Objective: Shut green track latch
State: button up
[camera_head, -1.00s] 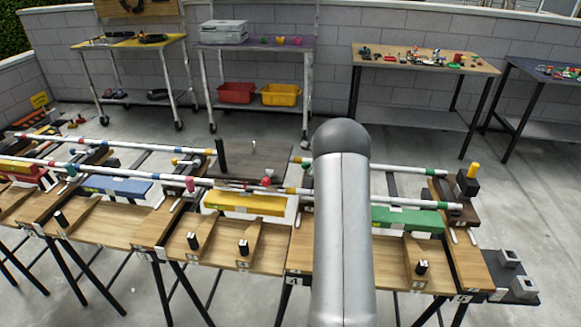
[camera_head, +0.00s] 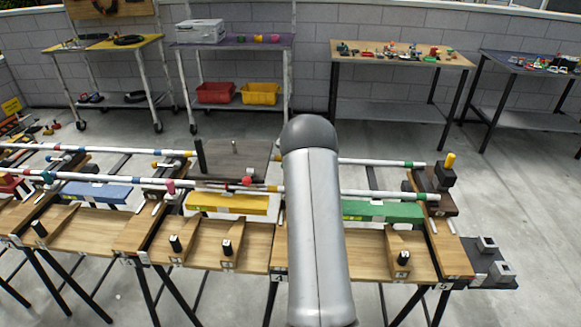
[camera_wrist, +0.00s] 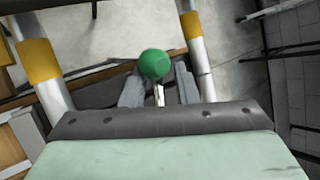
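A green ball-shaped knob (camera_wrist: 154,64) shows in the wrist view on a thin pale stem, which I take to be the green track latch. My gripper (camera_wrist: 158,88) has its two grey fingers apart, one on each side of the stem, with the knob just beyond the fingertips. I cannot tell whether either finger touches the stem. In the head view my arm hides the gripper and the knob. White track tubes (camera_head: 120,190) run across the trestle tables. In the wrist view, tubes with yellow bands (camera_wrist: 40,60) pass on both sides of the knob.
A green block (camera_head: 385,211) and a yellow block (camera_head: 227,202) lie along the track. Black pegs (camera_head: 404,258) stand on the wooden tabletop (camera_head: 250,248). A dark board (camera_head: 238,160) sits left of my arm.

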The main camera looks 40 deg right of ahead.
jog(key=shift+s, duration=0.1)
jog(key=v, duration=1.7)
jog(key=shift+r, duration=0.3)
jog(key=s+a+r+n+g+y+p, duration=0.15)
jog(key=a+n, duration=0.45)
jog(key=a, duration=0.7)
jog(key=s+a+r+n+g+y+p, duration=0.1)
jog(key=s+a+r+n+g+y, duration=0.15)
jog(key=a+n, duration=0.7)
jog(key=s+a+n+g+h+p, duration=0.1)
jog(key=s+a+n+g, duration=0.1)
jog(key=s+a+n, duration=0.4)
jog(key=s+a+n+g+h+p, duration=0.1)
jog(key=s+a+n, duration=0.5)
jog(key=s+a, duration=0.6)
jog(key=s+g, duration=0.1)
jog(key=s, duration=0.3)
jog(key=shift+s+r+n+h, duration=0.3)
jog(key=shift+n, duration=0.05)
